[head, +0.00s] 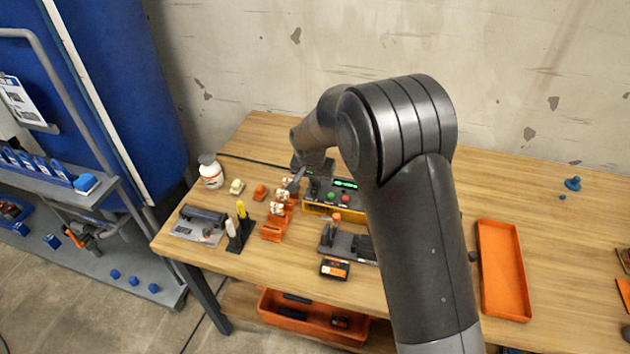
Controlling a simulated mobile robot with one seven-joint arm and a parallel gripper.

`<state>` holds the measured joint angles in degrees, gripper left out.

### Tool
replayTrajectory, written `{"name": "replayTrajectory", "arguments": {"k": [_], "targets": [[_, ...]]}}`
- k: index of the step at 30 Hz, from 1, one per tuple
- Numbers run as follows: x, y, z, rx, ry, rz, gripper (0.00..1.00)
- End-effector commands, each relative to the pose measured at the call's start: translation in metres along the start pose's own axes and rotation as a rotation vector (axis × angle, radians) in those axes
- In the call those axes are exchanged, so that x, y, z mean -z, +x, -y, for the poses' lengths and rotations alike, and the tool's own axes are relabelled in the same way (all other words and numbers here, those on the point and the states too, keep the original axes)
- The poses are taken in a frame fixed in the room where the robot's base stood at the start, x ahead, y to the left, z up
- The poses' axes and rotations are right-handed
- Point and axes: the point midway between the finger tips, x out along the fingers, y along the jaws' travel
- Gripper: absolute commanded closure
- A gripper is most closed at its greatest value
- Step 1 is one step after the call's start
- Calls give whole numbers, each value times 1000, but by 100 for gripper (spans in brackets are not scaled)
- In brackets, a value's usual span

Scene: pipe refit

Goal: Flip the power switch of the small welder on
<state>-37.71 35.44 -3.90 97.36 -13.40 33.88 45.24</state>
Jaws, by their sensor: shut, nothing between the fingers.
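The small welder appears to be the low yellow and dark box (344,209) on the wooden table, with a lit green display and green and red buttons on top. My arm covers part of its right side. Its power switch is too small or hidden to make out, so its position cannot be told. My gripper (296,183) is shut and empty, pointing down just left of the welder, above or beside small orange and white parts. Whether it touches anything cannot be told.
Orange holders (272,231), a white bottle (211,171), marker-like tools (236,232) and a grey device (199,225) crowd the table's left. A dark fixture (346,243) stands in front of the welder. An orange tray (502,270) lies right. The back right table is mostly clear.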

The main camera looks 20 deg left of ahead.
Motion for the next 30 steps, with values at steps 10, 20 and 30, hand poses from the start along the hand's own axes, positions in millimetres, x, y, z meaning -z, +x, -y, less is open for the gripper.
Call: {"name": "replayTrajectory", "arguments": {"k": [10,20,30], "targets": [[-9,0,0,-4,-4,8,100],[-20,-3,0,-6,-4,9,100],[-17,-11,0,-3,-3,5,100]]}}
